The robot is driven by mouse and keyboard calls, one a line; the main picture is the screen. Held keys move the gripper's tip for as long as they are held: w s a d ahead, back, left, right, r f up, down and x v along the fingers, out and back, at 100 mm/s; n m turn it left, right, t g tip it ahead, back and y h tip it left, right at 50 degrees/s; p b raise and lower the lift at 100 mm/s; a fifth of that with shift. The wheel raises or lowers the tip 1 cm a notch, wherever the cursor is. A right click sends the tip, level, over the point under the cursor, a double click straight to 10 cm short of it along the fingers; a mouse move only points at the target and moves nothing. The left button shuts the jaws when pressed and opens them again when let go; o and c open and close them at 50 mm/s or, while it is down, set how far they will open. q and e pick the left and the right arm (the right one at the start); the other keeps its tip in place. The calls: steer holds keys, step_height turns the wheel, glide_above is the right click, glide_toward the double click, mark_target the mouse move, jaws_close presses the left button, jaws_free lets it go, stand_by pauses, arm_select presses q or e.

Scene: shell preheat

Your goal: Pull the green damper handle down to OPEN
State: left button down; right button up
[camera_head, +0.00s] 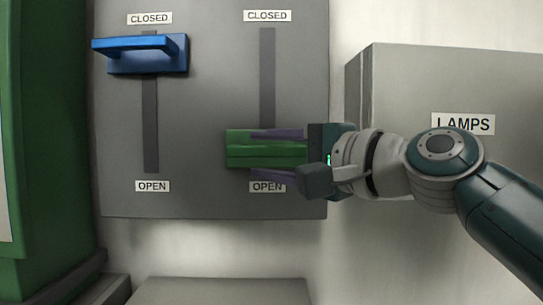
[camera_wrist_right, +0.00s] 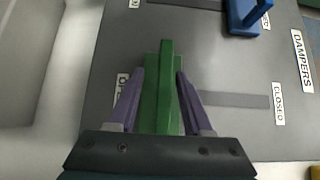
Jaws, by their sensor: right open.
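The green damper handle (camera_head: 240,150) is at the bottom of the right slot on the grey panel, by the lower OPEN label (camera_head: 267,187). My right gripper (camera_head: 276,155) reaches in from the right. Its purple fingers are open, one above and one below the handle. In the right wrist view the green handle (camera_wrist_right: 158,95) lies between the two fingers (camera_wrist_right: 158,100), which look slightly apart from it. Part of the handle is hidden behind the gripper. The upper CLOSED label (camera_head: 267,16) is at the top of the slot. My left gripper is not in view.
A blue handle (camera_head: 148,55) sits at the top of the left slot, near its CLOSED label (camera_head: 149,18). A grey box (camera_head: 400,80) labelled LAMPS juts out right of the panel. A green structure (camera_head: 45,130) stands at the left. A grey surface (camera_head: 220,291) lies below.

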steer(key=b+v, duration=0.3)
steer(key=v, duration=0.7)
steer(key=shift+b, duration=0.35)
